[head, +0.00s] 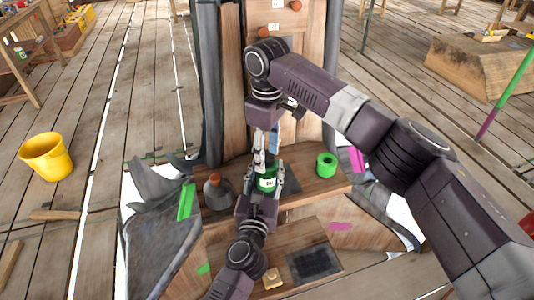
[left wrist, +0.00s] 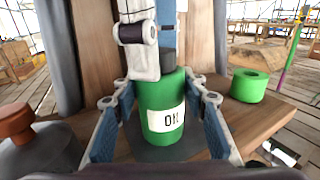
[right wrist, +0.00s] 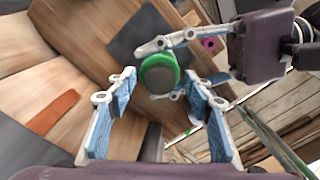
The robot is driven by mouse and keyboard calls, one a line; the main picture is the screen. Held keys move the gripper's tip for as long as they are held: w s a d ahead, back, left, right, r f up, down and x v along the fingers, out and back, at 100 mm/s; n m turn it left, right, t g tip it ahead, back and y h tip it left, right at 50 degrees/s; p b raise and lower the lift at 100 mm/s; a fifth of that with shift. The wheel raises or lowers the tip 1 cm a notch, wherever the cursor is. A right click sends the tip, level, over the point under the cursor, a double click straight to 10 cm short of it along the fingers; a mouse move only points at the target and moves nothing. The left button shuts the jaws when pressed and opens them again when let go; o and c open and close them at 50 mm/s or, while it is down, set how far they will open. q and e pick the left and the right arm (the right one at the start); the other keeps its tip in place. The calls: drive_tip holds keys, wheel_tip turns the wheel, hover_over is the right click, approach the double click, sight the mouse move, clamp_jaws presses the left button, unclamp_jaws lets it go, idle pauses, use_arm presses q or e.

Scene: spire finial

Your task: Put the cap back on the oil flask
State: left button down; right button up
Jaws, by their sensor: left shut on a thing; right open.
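The green oil flask (head: 267,181) has a white label and stands upright at the dark mat on the wooden ledge. My left gripper (left wrist: 163,118) is shut around the flask (left wrist: 160,100), one finger on each side. My right gripper (head: 268,150) is open just above the flask. In the right wrist view, the flask's round top (right wrist: 158,74) shows beyond the open fingers (right wrist: 160,90), with a grey-green middle inside a bright green rim. A green cylinder with a dark hole on top (head: 326,165) stands to the right.
A grey cone-shaped vessel with a brown knob (head: 216,191) stands left of the flask. A wooden panel rises behind the ledge (head: 310,187). A lower board holds a dark pad (head: 313,262) and a small yellowish block (head: 271,278). A yellow bucket (head: 46,157) stands on the floor.

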wheel_tip(320, 180, up, 12)
idle(0.4)
use_arm(q)
drive_tip(key=c, duration=1.1)
unclamp_jaws()
drive_tip(key=shift+s, duration=0.1)
drive_tip(key=s+a, duration=0.1)
drive_tip(key=s, duration=1)
drive_tip(key=shift+s+a, duration=0.35)
drive_tip(key=shift+a, duration=0.05)
drive_tip(key=shift+f, duration=0.1)
use_arm(e)
drive_tip(key=shift+f, duration=0.1)
